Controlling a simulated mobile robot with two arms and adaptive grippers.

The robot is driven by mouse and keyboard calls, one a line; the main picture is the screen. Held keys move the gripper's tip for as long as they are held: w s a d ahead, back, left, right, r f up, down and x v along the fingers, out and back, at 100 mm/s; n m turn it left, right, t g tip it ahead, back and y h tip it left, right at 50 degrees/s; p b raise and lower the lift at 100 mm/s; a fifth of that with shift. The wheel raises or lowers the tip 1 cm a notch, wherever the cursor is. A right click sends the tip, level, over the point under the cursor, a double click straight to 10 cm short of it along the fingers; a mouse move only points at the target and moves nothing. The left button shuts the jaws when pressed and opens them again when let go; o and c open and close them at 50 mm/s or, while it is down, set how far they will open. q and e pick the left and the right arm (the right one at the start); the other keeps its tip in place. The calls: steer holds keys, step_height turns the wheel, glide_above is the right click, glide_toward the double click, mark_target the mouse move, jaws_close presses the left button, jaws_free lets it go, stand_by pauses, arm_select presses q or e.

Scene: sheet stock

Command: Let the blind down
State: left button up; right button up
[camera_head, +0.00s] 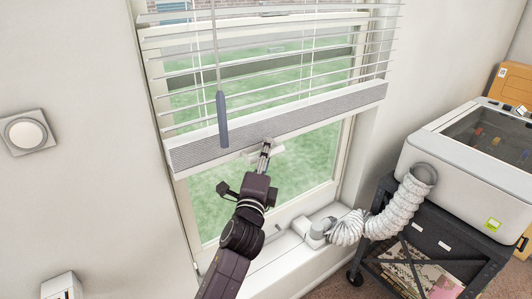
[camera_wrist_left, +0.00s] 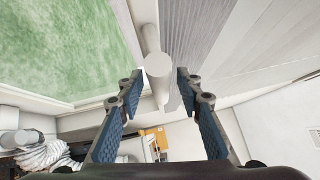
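The window blind hangs partly raised, with spaced white slats (camera_head: 285,75) above a thick grey bottom rail (camera_head: 330,110). Its tilt wand (camera_head: 222,118) hangs at the left with a dark grip. A white handle (camera_head: 277,149) shows at the rail's lower edge near its middle. My left gripper (camera_head: 265,152) is at this handle, below the rail. In the left wrist view, the gripper's blue-padded fingers (camera_wrist_left: 158,88) are apart, with the round end of the white handle (camera_wrist_left: 158,66) between them. Gaps show on both sides. The right gripper is not in view.
Open glass shows below the rail. A vent fitting (camera_head: 317,230) and white hose (camera_head: 385,217) sit on the sill at right, joined to a machine (camera_head: 440,160) on a black cart (camera_head: 440,235). A round wall dial (camera_head: 25,133) is at left.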

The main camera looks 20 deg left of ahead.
arm_select(q)
jaws_close()
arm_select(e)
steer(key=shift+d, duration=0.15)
